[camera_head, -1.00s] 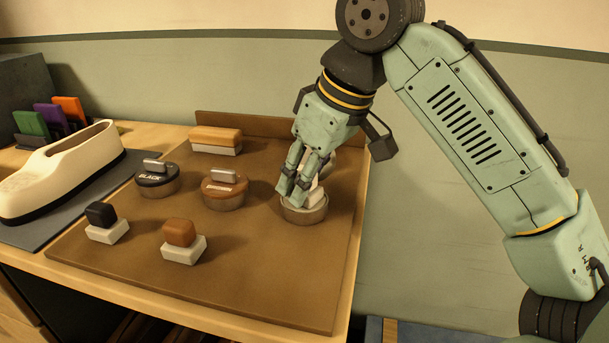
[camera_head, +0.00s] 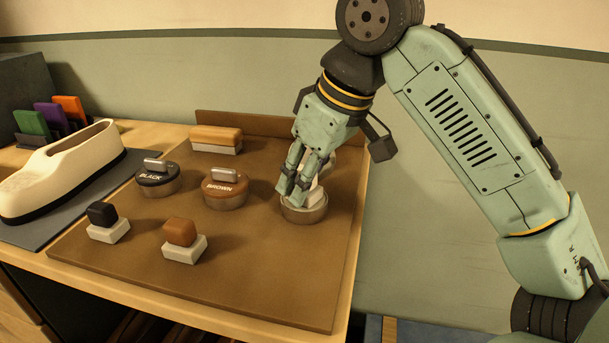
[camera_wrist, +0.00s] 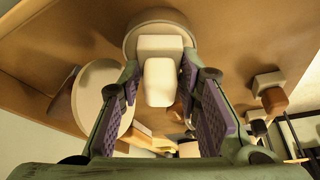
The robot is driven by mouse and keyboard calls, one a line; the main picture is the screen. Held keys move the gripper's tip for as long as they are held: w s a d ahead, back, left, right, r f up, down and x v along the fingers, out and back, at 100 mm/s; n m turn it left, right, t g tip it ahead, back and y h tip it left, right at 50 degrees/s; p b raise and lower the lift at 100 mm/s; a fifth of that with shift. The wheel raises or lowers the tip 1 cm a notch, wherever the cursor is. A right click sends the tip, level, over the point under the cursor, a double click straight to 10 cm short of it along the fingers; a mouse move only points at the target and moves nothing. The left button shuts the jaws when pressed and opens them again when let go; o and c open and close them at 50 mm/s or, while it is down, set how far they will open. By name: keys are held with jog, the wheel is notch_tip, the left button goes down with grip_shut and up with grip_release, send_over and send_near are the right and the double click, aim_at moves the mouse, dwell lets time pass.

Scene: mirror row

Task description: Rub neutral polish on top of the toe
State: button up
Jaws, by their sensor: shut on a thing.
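My gripper (camera_head: 297,188) points down at the open round neutral polish tin (camera_head: 305,213) on the right of the brown mat. It is shut on a pale applicator (camera_wrist: 160,82), whose wide white block end is over the tin (camera_wrist: 133,35), which also shows in the wrist view. Whether the block touches the polish is hidden. A pale round disc, seemingly the tin's lid (camera_wrist: 96,92), shows in the wrist view; in the head view it is mostly behind my gripper. The cream shoe (camera_head: 62,170) stands at the far left, toe toward the left front.
Between shoe and tin are the lidded black tin (camera_head: 158,184), the lidded brown tin (camera_head: 225,196), a black-topped applicator (camera_head: 104,222), a brown-topped applicator (camera_head: 181,240) and a brush (camera_head: 216,139). Coloured pieces (camera_head: 68,108) stand behind the shoe. The mat's front right is clear.

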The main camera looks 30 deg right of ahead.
notch_tip(320, 180, up, 7)
jog(key=p, duration=0.7)
dwell(0.9)
